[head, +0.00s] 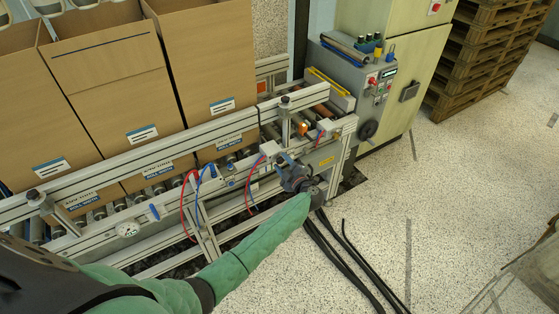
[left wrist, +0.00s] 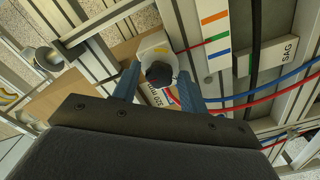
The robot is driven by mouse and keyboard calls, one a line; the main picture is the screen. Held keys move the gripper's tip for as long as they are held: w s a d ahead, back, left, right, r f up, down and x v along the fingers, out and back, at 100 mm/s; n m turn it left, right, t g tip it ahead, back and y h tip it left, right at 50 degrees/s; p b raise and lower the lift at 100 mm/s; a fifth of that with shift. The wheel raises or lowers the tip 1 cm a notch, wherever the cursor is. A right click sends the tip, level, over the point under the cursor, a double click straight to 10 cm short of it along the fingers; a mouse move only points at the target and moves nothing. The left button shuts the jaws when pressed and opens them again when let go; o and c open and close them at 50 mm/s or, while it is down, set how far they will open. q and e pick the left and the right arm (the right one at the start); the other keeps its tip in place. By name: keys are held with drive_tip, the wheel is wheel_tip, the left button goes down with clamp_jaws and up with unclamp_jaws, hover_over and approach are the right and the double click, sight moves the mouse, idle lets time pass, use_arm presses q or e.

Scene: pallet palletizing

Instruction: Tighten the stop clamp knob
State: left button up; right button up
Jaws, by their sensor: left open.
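The dark round knob (left wrist: 160,73) shows in the left wrist view, with a pale round plate behind it. My left gripper (left wrist: 157,84) is open, its two blue fingers on either side of the knob. I cannot tell whether the fingers touch it. In the head view my left arm, in a green sleeve, reaches to the near side of the conveyor, and the left gripper (head: 284,162) is at the frame near its right end. The knob is hidden by the gripper there. My right gripper is not in view.
Open cardboard boxes (head: 110,90) stand on the roller conveyor behind a metal guide rail (head: 150,153). Red and blue hoses (head: 190,190) hang near my arm. A control box (head: 370,85) stands at the conveyor's end. Black cables (head: 340,250) lie on the otherwise open floor.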

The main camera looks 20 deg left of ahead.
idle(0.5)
use_arm(q)
drive_tip(key=shift+s+d, duration=0.1)
drive_tip(key=shift+d, duration=0.05)
drive_tip(key=shift+p+v, duration=0.4)
drive_tip(key=shift+v, duration=0.65)
